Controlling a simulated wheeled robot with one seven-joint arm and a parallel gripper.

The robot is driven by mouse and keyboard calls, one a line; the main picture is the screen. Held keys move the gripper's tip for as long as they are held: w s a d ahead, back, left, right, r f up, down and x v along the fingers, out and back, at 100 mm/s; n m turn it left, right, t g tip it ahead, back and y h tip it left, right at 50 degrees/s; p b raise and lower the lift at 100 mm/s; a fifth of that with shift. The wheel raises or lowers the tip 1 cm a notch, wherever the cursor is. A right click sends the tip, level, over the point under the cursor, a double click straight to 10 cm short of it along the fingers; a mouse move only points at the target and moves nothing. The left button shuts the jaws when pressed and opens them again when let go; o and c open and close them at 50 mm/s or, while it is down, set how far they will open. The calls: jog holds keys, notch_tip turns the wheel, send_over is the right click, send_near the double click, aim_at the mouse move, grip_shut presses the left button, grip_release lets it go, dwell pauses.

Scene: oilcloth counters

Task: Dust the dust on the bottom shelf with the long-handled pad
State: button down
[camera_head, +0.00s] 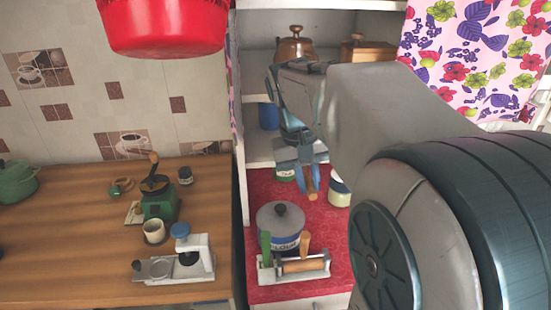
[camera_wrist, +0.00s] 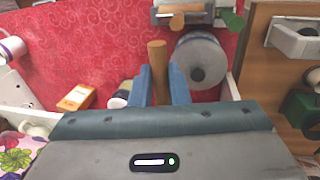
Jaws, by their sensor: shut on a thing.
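My gripper (camera_head: 308,181) is in front of the white shelf unit, above the red counter. Its blue fingers are shut on a wooden handle (camera_head: 313,196), taken to be the long-handled pad's. In the wrist view the handle (camera_wrist: 158,62) sticks out between the fingers (camera_wrist: 161,85). The pad end is not visible in either view. The lower white shelf board (camera_head: 258,151) shows left of the gripper, and my arm hides much of the shelf unit. I cannot make out any dust.
On the red counter (camera_head: 335,262) stand a lidded flour pot (camera_head: 281,228), a rolling device (camera_head: 292,266) and jars. A copper kettle (camera_head: 295,47) and a wooden box (camera_head: 366,50) stand on a higher shelf. The wooden counter (camera_head: 70,265) at left holds a green grinder (camera_head: 160,201).

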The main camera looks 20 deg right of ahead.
jog(key=shift+w+d+f+p, duration=0.25)
jog(key=shift+w+d+p, duration=0.15)
jog(key=shift+w, duration=1.3)
jog(key=shift+w+d+f+p, duration=0.3)
jog(key=shift+w+p, duration=0.15)
jog(key=shift+w, duration=1.3)
jog(key=shift+w+d+f+p, duration=0.2)
jog(key=shift+w+d+p, duration=0.2)
jog(key=shift+w, duration=1.3)
jog(key=shift+f, duration=0.25)
jog(key=shift+a+r, duration=0.1)
jog(key=shift+a, duration=0.05)
jog(key=shift+a+f, duration=0.25)
jog(key=shift+a, duration=0.15)
jog(key=shift+d, duration=0.1)
jog(key=shift+d+f, duration=0.1)
jog(key=shift+f, duration=0.2)
jog(key=shift+r+p, duration=0.35)
jog(key=shift+p, duration=0.05)
